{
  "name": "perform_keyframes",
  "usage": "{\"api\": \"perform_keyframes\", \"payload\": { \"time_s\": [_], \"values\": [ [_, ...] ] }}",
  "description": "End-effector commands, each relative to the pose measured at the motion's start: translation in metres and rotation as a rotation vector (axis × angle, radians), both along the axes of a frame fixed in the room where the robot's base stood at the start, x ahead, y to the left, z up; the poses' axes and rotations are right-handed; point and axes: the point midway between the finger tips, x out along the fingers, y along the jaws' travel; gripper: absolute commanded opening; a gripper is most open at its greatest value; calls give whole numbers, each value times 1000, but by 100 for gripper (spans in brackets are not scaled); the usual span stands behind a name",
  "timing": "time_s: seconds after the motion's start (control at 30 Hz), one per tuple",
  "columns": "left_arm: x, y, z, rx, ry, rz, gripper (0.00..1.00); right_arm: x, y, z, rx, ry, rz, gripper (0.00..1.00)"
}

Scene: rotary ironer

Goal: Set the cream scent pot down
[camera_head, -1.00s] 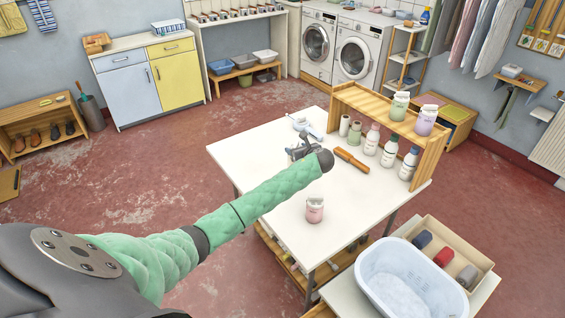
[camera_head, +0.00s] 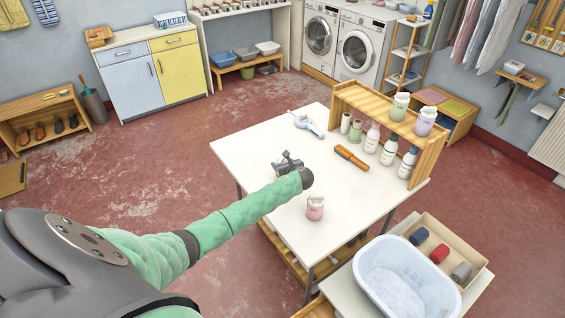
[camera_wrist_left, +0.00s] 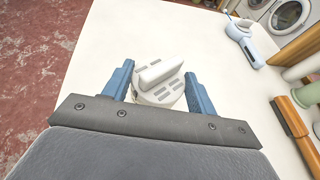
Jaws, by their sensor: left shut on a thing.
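The cream scent pot (camera_wrist_left: 158,88), with a slotted top and a raised bar across it, sits between the blue fingers of my left gripper (camera_wrist_left: 158,92) in the left wrist view. The gripper is shut on it. In the head view my left gripper (camera_head: 289,163) is over the left part of the white table (camera_head: 262,150), and my arm and gripper mostly hide the pot. I cannot tell whether the pot's base touches the table top. My right gripper is not in view.
A light blue device (camera_head: 308,124) lies behind the gripper, and a wooden-handled brush (camera_head: 351,157) lies to its right. A pink jar (camera_head: 315,208) stands in front. A wooden shelf (camera_head: 385,115) with several bottles lines the right edge. Table around the gripper is clear.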

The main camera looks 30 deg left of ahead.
Motion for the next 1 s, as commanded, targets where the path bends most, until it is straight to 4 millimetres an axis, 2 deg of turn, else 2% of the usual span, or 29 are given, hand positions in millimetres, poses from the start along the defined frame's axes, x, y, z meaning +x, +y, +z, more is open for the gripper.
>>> {"api": "perform_keyframes", "payload": {
  "time_s": [0.27,0.3,0.37,0.4,0.7,0.87,0.93,1.0],
  "values": [
    [0,0,-1,0,0,0,22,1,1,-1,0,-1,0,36],
    [0,0,-1,0,0,0,65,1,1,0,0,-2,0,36],
    [0,0,-1,0,0,0,77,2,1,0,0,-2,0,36],
    [0,0,-1,0,0,0,79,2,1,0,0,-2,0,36],
    [0,-1,0,0,0,0,79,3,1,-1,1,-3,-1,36],
    [-6,-12,3,0,-2,-2,79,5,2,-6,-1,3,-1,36],
    [-12,-21,7,-1,-3,-2,79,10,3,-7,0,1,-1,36],
    [-19,-31,11,0,-2,-2,79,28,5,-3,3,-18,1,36]
  ]
}}
